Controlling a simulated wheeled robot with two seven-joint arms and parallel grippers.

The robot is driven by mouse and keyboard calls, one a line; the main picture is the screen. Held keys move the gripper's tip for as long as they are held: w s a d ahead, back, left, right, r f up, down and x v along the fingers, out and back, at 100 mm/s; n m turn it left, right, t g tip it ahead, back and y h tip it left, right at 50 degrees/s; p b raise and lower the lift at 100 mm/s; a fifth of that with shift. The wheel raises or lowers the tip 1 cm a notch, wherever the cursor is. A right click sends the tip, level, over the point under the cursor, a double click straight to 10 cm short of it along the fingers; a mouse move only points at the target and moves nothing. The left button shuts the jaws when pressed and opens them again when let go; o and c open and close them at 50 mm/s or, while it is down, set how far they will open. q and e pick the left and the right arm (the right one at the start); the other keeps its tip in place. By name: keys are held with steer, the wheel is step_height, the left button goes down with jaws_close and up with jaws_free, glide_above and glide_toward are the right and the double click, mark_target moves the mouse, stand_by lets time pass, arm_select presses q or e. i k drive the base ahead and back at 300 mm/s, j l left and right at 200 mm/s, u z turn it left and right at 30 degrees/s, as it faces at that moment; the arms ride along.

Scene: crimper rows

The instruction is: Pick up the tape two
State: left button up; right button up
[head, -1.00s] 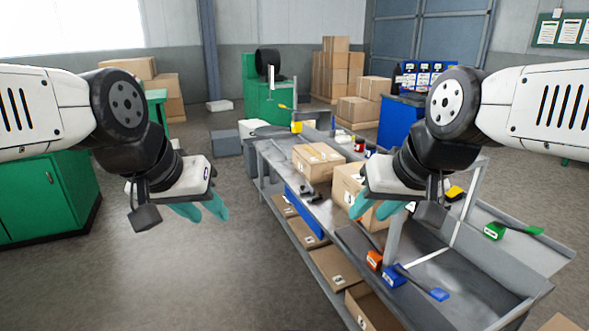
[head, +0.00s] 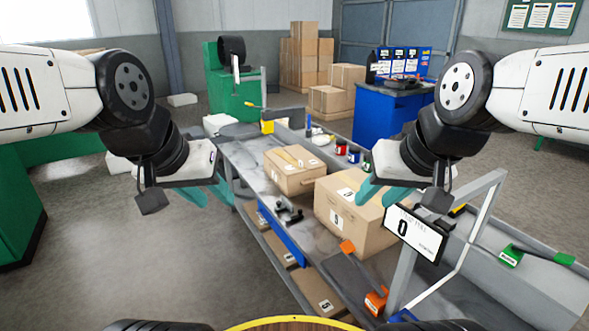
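I cannot tell for certain which thing is tape two. Small dark tools (head: 288,212) lie on the grey workbench (head: 240,160), left of the large carton; they are too small to name surely. An orange-ended tool (head: 375,301) lies at the bench's near end and a green-ended tool (head: 511,257) lies on the right-hand section. My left gripper (head: 211,198) is empty, its teal fingers apart, in the air by the bench's left edge. My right gripper (head: 378,200) is empty with fingers apart, in front of the large carton in this view. Neither visibly touches anything.
A large carton (head: 335,190) and a smaller carton (head: 291,178) stand on the bench. Jars (head: 340,147) stand behind them. A sign showing 0 (head: 415,232) hangs by a metal post on the right. Left of the bench, the floor (head: 110,240) is clear.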

mark_target(288, 156)
steer(key=i+j+z, duration=0.15)
steer(key=z, duration=0.7)
steer(key=i+j+z, duration=0.25)
steer(key=j, duration=0.15)
steer(key=j+z, duration=0.25)
steer(key=j, duration=0.15)
steer(key=i+j+z, duration=0.15)
steer(key=j+z, duration=0.15)
steer(key=j, duration=0.15)
steer(key=i+j+z, duration=0.1)
steer(key=j, duration=1.25)
steer(key=i+j+z, duration=0.15)
steer(key=j, duration=1.25)
steer(key=i+j+z, duration=0.1)
steer(key=j, duration=1.3)
steer(key=k, duration=0.55)
